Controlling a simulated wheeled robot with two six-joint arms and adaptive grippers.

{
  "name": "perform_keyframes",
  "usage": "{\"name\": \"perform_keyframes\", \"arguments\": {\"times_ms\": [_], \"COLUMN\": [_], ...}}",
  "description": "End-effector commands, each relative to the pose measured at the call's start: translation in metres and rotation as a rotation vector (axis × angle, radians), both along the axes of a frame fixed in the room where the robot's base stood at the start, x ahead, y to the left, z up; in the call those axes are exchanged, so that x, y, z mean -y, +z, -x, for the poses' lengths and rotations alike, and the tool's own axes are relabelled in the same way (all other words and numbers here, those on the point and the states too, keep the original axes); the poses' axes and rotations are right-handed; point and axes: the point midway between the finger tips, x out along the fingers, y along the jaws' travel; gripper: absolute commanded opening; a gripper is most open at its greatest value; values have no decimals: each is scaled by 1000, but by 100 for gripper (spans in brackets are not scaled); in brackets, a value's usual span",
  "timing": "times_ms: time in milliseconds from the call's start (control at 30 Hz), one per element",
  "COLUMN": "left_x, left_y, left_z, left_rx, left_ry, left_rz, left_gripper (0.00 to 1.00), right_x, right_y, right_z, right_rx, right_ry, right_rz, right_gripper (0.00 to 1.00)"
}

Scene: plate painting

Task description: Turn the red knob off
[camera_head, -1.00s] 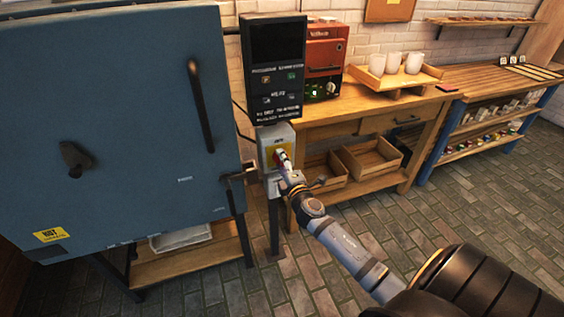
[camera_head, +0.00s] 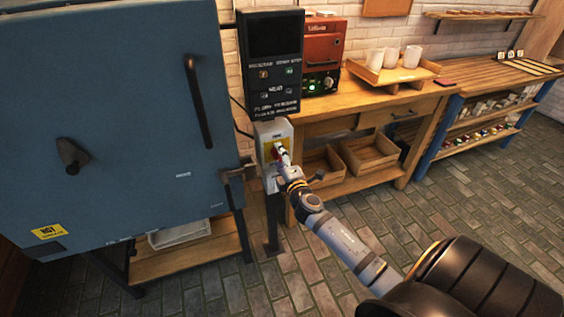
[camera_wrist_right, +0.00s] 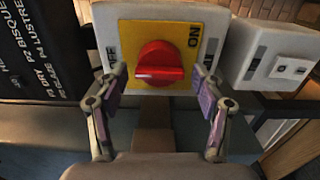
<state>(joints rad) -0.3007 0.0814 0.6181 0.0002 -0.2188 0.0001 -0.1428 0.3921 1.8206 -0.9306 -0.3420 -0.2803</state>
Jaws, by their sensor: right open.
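The red knob (camera_wrist_right: 160,66) sits on a yellow plate (camera_wrist_right: 186,28) marked OFF on the left and ON on the right in the right wrist view. Its grip bar lies level across that view. The plate is on a grey switch box (camera_head: 266,132) below a dark control panel; the knob (camera_head: 279,148) shows small in the head view. My right gripper (camera_wrist_right: 160,86) is open, with one purple-padded finger on each side of the knob and gaps between. In the head view the right gripper (camera_head: 284,158) is right at the box. My left gripper is out of view.
A large blue kiln (camera_head: 110,120) stands left of the box, its latch (camera_head: 238,173) close to my gripper. The dark control panel (camera_head: 272,65) hangs above. A second grey box (camera_wrist_right: 278,60) is beside the switch box. A wooden table (camera_head: 375,100) stands behind; the floor at right is clear.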

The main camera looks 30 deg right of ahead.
Motion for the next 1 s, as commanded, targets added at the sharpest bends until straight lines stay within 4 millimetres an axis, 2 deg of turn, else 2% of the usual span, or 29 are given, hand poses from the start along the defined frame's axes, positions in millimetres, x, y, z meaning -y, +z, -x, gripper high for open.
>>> {"name": "perform_keyframes", "arguments": {"times_ms": [133,300,500,667,1000], "left_x": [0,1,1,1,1], "left_y": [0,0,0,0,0], "left_z": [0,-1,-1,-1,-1], "left_rx": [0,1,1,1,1], "left_ry": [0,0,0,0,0], "left_rz": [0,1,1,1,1], "left_gripper": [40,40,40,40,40], "right_x": [-5,-16,-25,-28,-28], "right_y": [-1,-2,-1,0,0], "right_z": [22,64,101,114,115], "right_rx": [-4,-6,-4,-1,0], "right_ry": [3,3,2,2,1], "right_rz": [2,4,3,0,0], "right_gripper": [69,69,69,69,69]}}
